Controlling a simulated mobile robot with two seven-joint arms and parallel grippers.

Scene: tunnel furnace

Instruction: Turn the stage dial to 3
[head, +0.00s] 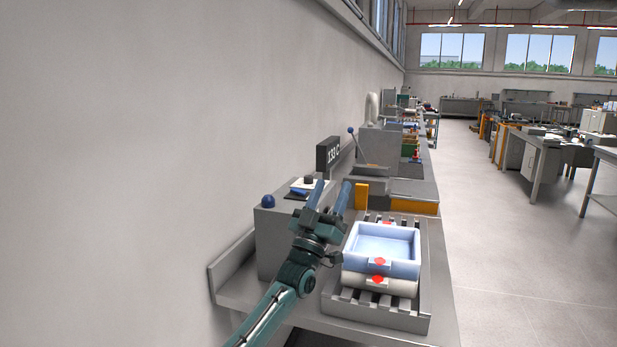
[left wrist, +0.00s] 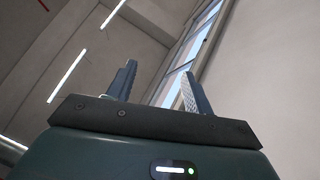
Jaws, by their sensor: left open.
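A grey control box (head: 275,235) stands on the bench against the wall. On its top are a small dark knob on a white plate (head: 308,181), probably the stage dial, and a blue ball (head: 268,201). The dial's markings are too small to read. My left gripper (head: 331,189) is open and empty, in front of the box's right part in the picture, with its fingers pointing up and one fingertip close to the knob in the picture. I cannot tell whether it touches. In the left wrist view, the open fingers (left wrist: 158,86) hold nothing.
A dark temperature display (head: 328,153) stands behind the box. To the right, stacked blue and white trays (head: 415,256) with red marks sit on a slatted rack (head: 380,317). An orange block (head: 361,195) and a lever with a blue ball (head: 355,143) are farther back. Open floor lies right.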

